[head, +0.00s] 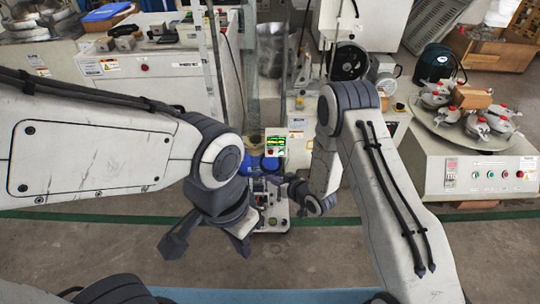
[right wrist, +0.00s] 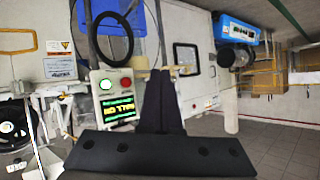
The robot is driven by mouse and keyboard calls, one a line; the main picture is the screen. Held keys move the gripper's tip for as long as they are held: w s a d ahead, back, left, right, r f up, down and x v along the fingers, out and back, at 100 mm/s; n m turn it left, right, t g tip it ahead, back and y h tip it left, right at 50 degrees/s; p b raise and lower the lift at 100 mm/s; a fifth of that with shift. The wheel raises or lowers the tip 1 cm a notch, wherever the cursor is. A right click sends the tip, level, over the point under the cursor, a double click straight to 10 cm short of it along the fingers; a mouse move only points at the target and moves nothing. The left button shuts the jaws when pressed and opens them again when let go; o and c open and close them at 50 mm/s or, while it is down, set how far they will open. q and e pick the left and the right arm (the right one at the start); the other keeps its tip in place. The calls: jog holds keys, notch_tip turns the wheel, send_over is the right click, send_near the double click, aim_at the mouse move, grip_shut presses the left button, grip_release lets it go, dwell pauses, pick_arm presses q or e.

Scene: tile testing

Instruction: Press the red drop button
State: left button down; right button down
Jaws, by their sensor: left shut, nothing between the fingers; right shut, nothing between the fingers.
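A small control box (right wrist: 114,98) with a lit green and yellow display stands upright in the right wrist view. Its red button (right wrist: 126,82) is at the upper right, beside a pale button (right wrist: 105,84). The lit display also shows in the head view (head: 275,146). My right gripper (right wrist: 161,76) is shut and empty, its fingertips just right of the box in the wrist view. I cannot tell whether they touch anything. In the head view the right wrist partly hides the box's surroundings.
A machine cabinet (head: 150,68) stands at the back left. At the right, a round table (head: 440,125) holds several metal pots with red tops above a panel of buttons (head: 490,175). Blue objects (head: 262,163) sit below the display. The floor in front is mostly clear.

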aim_at(271, 152)
jog(key=w+b, duration=0.2)
jog(key=w, duration=0.6)
jog(key=shift+w, duration=0.4)
dwell(1.8)
jog(key=shift+w, duration=0.4)
